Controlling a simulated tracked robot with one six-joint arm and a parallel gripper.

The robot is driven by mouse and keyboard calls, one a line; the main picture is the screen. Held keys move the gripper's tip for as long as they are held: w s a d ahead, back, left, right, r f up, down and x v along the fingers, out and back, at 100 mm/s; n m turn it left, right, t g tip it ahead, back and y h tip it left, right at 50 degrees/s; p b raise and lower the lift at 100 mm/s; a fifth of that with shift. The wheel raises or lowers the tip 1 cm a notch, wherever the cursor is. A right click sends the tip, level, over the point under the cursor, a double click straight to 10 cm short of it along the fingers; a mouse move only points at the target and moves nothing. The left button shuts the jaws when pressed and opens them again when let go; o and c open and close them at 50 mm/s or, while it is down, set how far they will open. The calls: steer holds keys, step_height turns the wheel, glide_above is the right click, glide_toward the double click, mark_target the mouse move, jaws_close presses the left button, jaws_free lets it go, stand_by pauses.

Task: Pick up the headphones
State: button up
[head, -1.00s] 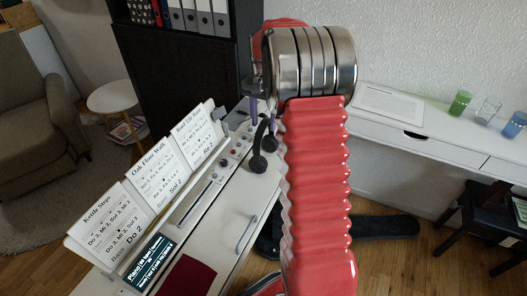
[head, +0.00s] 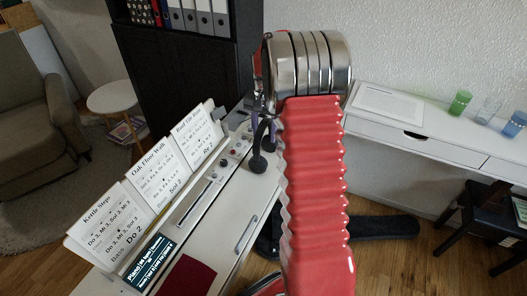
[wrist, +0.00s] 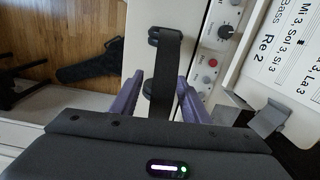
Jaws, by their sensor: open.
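The black headphones (head: 259,160) lie at the far end of the digital piano (head: 240,205) in the head view, partly behind my red arm. In the wrist view the dark headband (wrist: 167,62) runs between the two purple fingers of my gripper (wrist: 159,80), with dark earcups along its left side. The gripper is open, with gaps between the band and both fingers. In the head view, my arm hides much of the gripper.
Song sheets (head: 155,180) stand along the piano's left side, beside the knobs (head: 238,150). A black shelf with binders (head: 190,70) stands behind. A white desk (head: 430,128) with cups is on the right. A dark case (head: 385,228) lies on the floor.

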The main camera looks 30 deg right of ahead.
steer(key=shift+c, duration=0.3)
jaws_close()
stand_by(0.5)
